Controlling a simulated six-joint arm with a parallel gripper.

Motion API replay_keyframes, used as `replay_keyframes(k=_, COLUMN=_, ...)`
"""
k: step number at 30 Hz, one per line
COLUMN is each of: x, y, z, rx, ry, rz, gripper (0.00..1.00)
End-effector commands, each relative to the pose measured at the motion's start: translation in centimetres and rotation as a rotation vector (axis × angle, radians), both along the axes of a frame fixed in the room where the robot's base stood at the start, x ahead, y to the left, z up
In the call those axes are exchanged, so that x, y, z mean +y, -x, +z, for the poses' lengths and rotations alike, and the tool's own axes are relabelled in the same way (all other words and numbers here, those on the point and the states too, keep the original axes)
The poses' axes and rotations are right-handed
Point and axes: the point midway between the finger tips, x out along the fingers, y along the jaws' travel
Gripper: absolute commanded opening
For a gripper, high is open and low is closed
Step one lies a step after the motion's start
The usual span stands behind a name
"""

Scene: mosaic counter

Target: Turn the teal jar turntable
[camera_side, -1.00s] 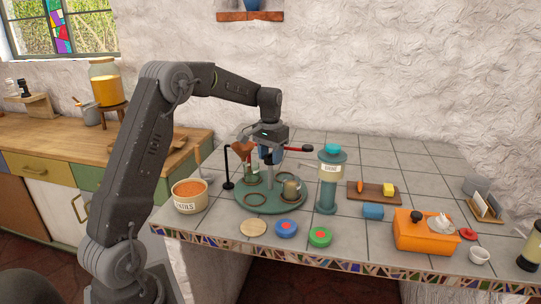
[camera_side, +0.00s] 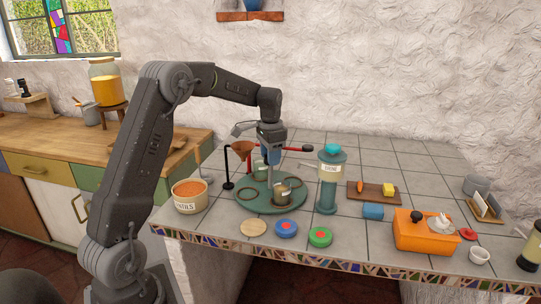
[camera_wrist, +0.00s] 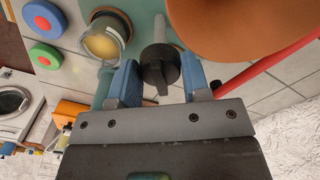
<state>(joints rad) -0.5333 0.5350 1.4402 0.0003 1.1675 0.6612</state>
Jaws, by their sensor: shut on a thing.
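The teal jar turntable (camera_side: 270,204) is a round disc on the tiled counter. A jar with a label (camera_side: 282,190) stands at its front, and another jar (camera_side: 260,171) stands towards the back. Empty rings lie at its left and right. A grey post with a dark knob (camera_wrist: 158,68) rises from its middle. My gripper (camera_side: 270,162) points straight down over the disc's centre. In the wrist view its blue fingers are on either side of the knob, shut on it. In the side view the fingers hide the knob.
A brown funnel (camera_side: 241,150) on a black stand is close behind-left of my gripper. A teal-topped dispenser (camera_side: 329,180) stands just right of the disc. A labelled pot (camera_side: 189,196) is at the left. Coloured lids (camera_side: 286,228) lie in front. A red handle (camera_side: 300,148) shows behind.

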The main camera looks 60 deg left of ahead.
Motion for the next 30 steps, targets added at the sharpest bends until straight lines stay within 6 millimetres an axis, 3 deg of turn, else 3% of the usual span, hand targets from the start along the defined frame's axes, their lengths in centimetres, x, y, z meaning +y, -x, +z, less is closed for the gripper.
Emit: replay_keyframes(k=30, x=0.01, y=-0.15, z=0.32, rx=-0.008, ry=-0.004, rz=-0.500, gripper=0.01)
